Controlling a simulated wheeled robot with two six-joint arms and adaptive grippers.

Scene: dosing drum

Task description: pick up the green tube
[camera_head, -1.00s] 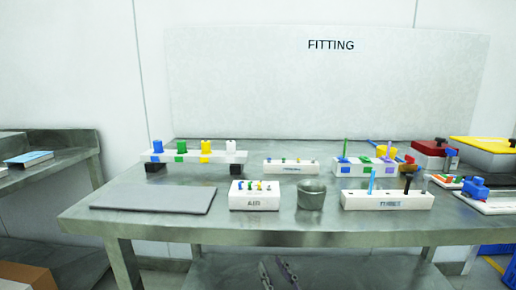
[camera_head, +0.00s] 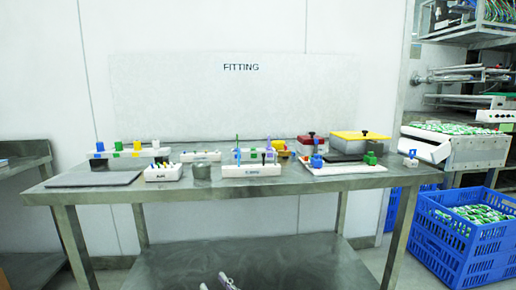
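A thin green tube (camera_head: 238,147) stands upright in the white back rack (camera_head: 244,157), near the middle of the table. Its lower end is hidden in or behind the rack. My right gripper (camera_head: 217,283) shows only as two pale fingertips at the bottom edge, apart from each other with nothing seen between them. It is well below and in front of the tabletop, far from the tube. My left gripper is not in view.
A front rack (camera_head: 251,171) stands before the tube's rack. A grey cup (camera_head: 201,171) and a small labelled block (camera_head: 163,173) stand to the left. A bare grey plate (camera_head: 93,179) lies at the table's left. A blue crate (camera_head: 450,240) stands on the floor at right.

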